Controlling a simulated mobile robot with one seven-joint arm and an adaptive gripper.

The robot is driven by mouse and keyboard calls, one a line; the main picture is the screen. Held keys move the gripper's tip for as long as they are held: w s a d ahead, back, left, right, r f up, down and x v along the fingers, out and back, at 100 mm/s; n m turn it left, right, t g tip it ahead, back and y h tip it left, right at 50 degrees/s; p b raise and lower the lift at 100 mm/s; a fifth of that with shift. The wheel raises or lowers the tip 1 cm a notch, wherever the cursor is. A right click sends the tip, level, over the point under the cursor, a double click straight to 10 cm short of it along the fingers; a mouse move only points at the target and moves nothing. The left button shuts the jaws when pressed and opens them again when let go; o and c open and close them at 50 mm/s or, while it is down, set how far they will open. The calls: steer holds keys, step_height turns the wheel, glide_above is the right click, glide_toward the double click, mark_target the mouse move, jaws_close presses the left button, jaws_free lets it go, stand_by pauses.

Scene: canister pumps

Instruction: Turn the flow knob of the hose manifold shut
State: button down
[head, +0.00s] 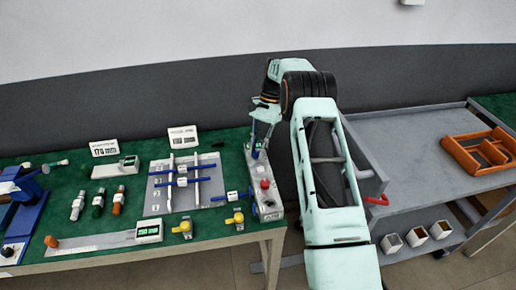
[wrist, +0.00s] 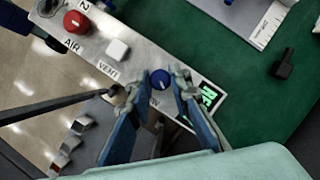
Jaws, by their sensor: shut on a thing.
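The hose manifold (wrist: 100,50) is a pale grey panel at the right end of the green bench in the head view (head: 270,213). In the wrist view it bears a red knob (wrist: 77,22) by the label AIR, a white block (wrist: 117,49) by VENT, and a green display (wrist: 210,96). The flow knob (wrist: 160,79) is a small round blue knob between the white block and the display; its label is mostly hidden. My gripper (wrist: 156,87) is shut on the flow knob, one finger at each side. In the head view my gripper (head: 259,147) is over the manifold's far end.
Yellow valves (head: 235,220) stand just left of the manifold. A plate with crossed blue and white bars (head: 180,185) lies further left. A grey cart (head: 410,170) carrying an orange tray (head: 462,157) stands to the right. A black piece (wrist: 284,65) lies on the green mat.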

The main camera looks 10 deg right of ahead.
steer(key=n+h, duration=0.1)
steer(key=n, duration=0.2)
steer(key=n+g+h, duration=0.1)
steer(key=n, duration=0.2)
steer(key=shift+w+a+n, duration=0.15)
steer(key=shift+n, duration=0.15)
steer(key=shift+r, duration=0.1)
stand_by(0.3)
steer(key=c, duration=1.8)
jaws_free()
steer(key=shift+o, duration=0.2)
step_height(320, 180, up, 10)
